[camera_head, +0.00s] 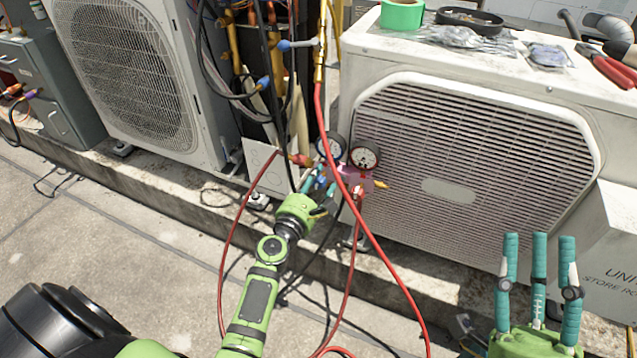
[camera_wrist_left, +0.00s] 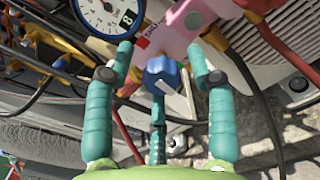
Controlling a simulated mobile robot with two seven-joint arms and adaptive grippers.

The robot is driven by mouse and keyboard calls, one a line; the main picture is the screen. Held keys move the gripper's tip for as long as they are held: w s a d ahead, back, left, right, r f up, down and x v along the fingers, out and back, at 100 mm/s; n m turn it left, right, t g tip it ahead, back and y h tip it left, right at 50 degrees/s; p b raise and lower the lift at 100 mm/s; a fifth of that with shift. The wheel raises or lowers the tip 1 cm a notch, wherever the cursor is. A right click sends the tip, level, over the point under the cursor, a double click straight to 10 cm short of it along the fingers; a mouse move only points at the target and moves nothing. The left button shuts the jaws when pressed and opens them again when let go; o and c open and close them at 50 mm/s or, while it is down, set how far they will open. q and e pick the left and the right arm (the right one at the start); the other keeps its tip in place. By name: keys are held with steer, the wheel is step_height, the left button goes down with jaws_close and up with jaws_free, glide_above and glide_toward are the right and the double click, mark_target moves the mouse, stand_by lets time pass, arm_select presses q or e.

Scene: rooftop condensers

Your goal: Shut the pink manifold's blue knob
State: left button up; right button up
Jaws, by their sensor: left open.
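The pink manifold (camera_head: 352,176) hangs in front of the right condenser, below two round gauges. It fills the upper middle of the left wrist view (camera_wrist_left: 178,42). Its blue knob (camera_wrist_left: 160,72) faces the left wrist camera, with a pale lever-like piece on it. My left gripper (camera_head: 322,184) is at the manifold's left end, open. In the wrist view its teal fingers (camera_wrist_left: 160,75) stand around the knob, with gaps visible on both sides; contact with the third, lower finger cannot be told. My right gripper (camera_head: 539,240) is open and empty at lower right, apart from the manifold.
Red hoses (camera_head: 362,225) hang from the manifold to the ground, and a black cable (camera_head: 272,95) passes close to my left gripper. The right condenser (camera_head: 470,150) stands behind, with tape, a dish and pliers on top.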

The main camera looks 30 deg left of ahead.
arm_select(q)
steer(key=shift+w, duration=0.25)
jaws_close()
